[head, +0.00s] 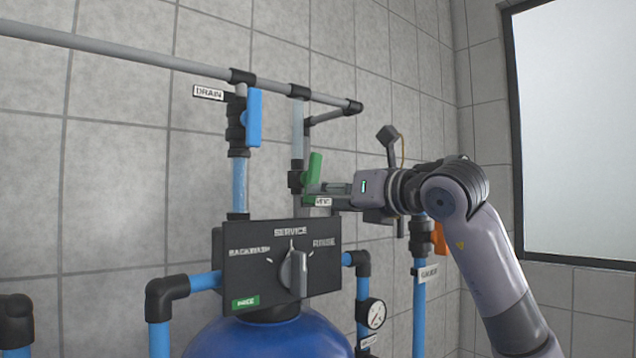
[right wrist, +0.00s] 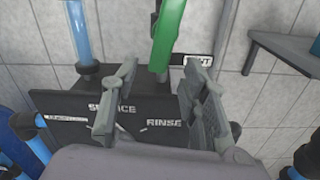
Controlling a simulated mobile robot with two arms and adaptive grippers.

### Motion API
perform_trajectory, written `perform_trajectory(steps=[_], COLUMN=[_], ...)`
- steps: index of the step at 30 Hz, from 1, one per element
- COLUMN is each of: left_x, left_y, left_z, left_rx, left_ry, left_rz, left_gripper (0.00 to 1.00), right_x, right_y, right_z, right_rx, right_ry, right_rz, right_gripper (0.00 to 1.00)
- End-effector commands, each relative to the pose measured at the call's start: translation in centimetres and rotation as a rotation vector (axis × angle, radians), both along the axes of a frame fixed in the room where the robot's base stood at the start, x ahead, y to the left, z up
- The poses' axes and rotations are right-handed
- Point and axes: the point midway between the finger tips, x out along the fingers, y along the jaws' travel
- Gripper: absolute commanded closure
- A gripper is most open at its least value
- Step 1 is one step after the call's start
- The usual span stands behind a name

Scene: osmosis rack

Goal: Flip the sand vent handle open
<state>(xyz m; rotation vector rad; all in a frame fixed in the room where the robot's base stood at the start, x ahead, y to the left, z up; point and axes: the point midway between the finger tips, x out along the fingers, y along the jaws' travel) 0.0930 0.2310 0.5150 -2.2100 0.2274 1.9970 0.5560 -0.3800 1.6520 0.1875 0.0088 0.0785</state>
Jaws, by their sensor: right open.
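The green vent handle (head: 314,168) points up, leaning slightly right, on a valve on the thin vertical pipe above the black control panel. My right gripper (head: 322,195) reaches in from the right, just below and beside the handle, close to the small VENT label (head: 323,202). In the right wrist view, the green handle (right wrist: 168,38) stands beyond the open fingers of my right gripper (right wrist: 160,72), roughly in line with the gap between them. The gap looks empty; whether a finger touches the handle cannot be told. My left gripper is not in view.
A blue drain handle (head: 253,118) hangs left of the vent. Below are the black panel (head: 262,262) with its grey selector knob (head: 294,274) and the blue tank (head: 262,338). A gauge (head: 374,313) and an orange handle (head: 439,240) are at right. Grey pipes run overhead.

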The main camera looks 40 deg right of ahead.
Motion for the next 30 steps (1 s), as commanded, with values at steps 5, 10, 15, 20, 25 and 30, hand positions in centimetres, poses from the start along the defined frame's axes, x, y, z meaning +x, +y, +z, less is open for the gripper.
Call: perform_trajectory(steps=[5,10,15,20,25,30], left_x=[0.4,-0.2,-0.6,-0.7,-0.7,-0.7], left_y=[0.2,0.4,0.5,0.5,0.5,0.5], left_z=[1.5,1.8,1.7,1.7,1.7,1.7], left_rx=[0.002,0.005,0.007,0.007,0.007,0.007], left_ry=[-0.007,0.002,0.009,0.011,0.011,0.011], left_rz=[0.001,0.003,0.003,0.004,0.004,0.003], left_gripper=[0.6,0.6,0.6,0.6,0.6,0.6], right_x=[2.7,3.8,4.0,3.9,3.9,3.9], right_y=[0.3,0.3,0.3,0.3,0.3,0.3], right_z=[0.2,0.1,0.0,0.0,0.0,0.0], right_rx=[0.0,-0.001,-0.001,-0.001,-0.001,-0.001], right_ry=[0.002,0.0,-0.001,-0.001,-0.001,-0.001], right_rz=[0.001,0.0,0.0,0.0,0.0,0.0], right_gripper=[0.59,0.59,0.59,0.62,0.73,0.84])
